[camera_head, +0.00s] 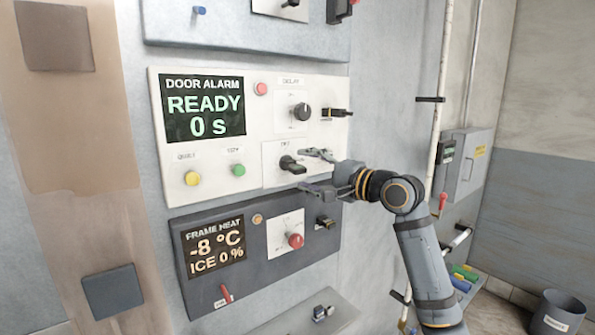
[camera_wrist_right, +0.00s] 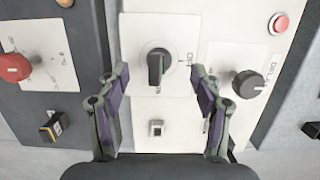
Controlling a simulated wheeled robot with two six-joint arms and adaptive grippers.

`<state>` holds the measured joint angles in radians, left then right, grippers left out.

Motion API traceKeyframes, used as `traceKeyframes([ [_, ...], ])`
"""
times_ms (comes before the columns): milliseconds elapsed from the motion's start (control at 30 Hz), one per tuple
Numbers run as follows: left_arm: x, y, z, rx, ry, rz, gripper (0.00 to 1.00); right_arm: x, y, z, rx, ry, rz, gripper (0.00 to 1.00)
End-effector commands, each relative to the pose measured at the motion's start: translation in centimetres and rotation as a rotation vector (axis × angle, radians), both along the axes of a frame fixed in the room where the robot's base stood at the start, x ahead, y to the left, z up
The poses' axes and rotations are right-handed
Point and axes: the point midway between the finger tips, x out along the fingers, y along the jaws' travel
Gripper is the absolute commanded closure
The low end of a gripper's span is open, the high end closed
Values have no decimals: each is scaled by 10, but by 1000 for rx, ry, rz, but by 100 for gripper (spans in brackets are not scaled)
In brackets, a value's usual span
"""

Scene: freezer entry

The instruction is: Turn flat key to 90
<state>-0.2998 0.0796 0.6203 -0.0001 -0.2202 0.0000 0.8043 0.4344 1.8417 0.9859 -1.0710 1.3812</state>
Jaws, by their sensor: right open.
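The flat key (camera_head: 292,164) is a dark handle on a white square plate in the lower right part of the white door alarm panel (camera_head: 205,141). In the right wrist view the flat key (camera_wrist_right: 156,68) stands upright in the picture, with faint lettering beside it. My right gripper (camera_head: 305,170) is open in front of the panel. Its two fingers lie on either side of the key in the right wrist view, with a gap on both sides. I see no contact with the key. My left gripper is not in view.
A round black delay knob (camera_head: 302,112) sits above the key. A frame heat panel (camera_head: 255,250) with a red knob (camera_head: 295,240) lies below. Yellow (camera_head: 192,178) and green (camera_head: 238,170) buttons are to the left. A grey bin (camera_head: 558,315) stands on the floor.

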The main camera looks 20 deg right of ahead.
Motion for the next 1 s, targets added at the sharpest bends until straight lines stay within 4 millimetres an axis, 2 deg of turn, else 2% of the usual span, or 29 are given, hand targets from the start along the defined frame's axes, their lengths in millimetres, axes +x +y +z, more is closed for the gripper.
traceKeyframes([
  [1000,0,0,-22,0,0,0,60,-39,-10,-1,0,0,0,34],
])
